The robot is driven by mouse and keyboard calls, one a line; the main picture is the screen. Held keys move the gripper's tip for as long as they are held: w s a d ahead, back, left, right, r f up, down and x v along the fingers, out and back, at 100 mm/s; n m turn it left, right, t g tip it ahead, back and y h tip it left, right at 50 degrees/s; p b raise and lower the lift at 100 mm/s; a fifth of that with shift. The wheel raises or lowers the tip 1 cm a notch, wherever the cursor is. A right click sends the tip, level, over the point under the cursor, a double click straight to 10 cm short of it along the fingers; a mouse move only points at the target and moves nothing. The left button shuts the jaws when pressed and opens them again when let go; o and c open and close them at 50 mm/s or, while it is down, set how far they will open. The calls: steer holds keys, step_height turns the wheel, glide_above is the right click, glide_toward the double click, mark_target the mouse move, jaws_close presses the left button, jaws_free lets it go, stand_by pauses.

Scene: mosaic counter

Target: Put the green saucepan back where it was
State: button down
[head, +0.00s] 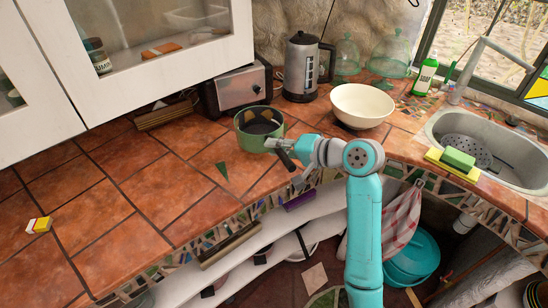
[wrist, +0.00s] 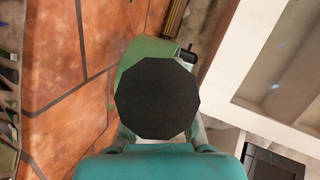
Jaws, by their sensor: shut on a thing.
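The green saucepan (head: 243,139) is on or just above the tiled counter (head: 150,168), in front of the toaster; I cannot tell whether its base touches the tiles. It looks about level, with a dark inside. Its dark handle points toward the front right, to my gripper (head: 285,150). My gripper is shut on the handle, at the counter's front part. In the wrist view a green part of the saucepan (wrist: 148,48) shows behind a black disc, which hides most of it and my fingertips.
The toaster (head: 240,90) and kettle (head: 300,68) stand behind the saucepan. A cream bowl (head: 362,103) is to its right, then the sink (head: 500,158) with a sponge (head: 458,158) at its edge. A small yellow and white box (head: 39,225) lies far left. Tiles left of the saucepan are mostly clear.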

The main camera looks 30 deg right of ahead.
steer(key=shift+f, duration=2.3)
steer(key=c, duration=1)
jaws_free()
steer(key=shift+f, duration=0.2)
steer(key=shift+c, duration=0.2)
steer(key=shift+r, duration=0.1)
steer(key=v, duration=1.2)
steer(key=shift+s, duration=0.1)
